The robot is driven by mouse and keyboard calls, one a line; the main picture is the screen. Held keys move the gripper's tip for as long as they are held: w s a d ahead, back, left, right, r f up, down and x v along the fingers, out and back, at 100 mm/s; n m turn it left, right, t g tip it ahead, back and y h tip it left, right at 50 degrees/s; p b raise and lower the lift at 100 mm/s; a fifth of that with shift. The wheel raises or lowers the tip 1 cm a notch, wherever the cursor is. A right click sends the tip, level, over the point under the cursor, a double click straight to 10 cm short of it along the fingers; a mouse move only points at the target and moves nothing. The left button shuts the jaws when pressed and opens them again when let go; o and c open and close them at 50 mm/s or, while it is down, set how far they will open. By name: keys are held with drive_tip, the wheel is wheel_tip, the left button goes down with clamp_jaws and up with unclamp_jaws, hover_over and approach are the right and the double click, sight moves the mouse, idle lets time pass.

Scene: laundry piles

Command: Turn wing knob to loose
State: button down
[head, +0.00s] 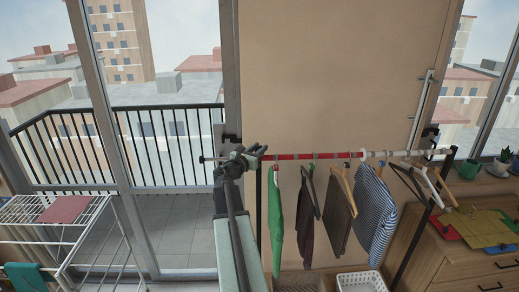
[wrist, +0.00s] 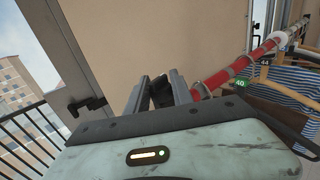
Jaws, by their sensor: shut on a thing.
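My gripper (head: 240,161) is at the left end of the hanging rail, where the red section (head: 310,155) begins. In the wrist view my gripper's two grey fingers (wrist: 163,92) stand close together, shut on a small dark part that I take to be the wing knob. The fingers hide most of the knob, so I cannot tell its turn angle. In the wrist view the red rail (wrist: 218,78) runs from just right of the fingers up to the right. A short grey rod with an end piece (head: 204,159) sticks out left of my gripper.
Hangers with a green garment (head: 276,220), a dark one (head: 307,220), a brown one (head: 339,215) and a striped shirt (head: 374,212) hang from the rail. A white basket (head: 362,281) stands below. A white drying rack (head: 100,240) is at left, a wooden dresser (head: 455,268) at right.

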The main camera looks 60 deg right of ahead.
drive_tip(key=shift+w, duration=0.15)
drive_tip(key=c, duration=1.1)
unclamp_jaws()
drive_tip(key=a, duration=0.7)
drive_tip(key=shift+s+a, duration=0.25)
drive_tip(key=shift+a, duration=0.15)
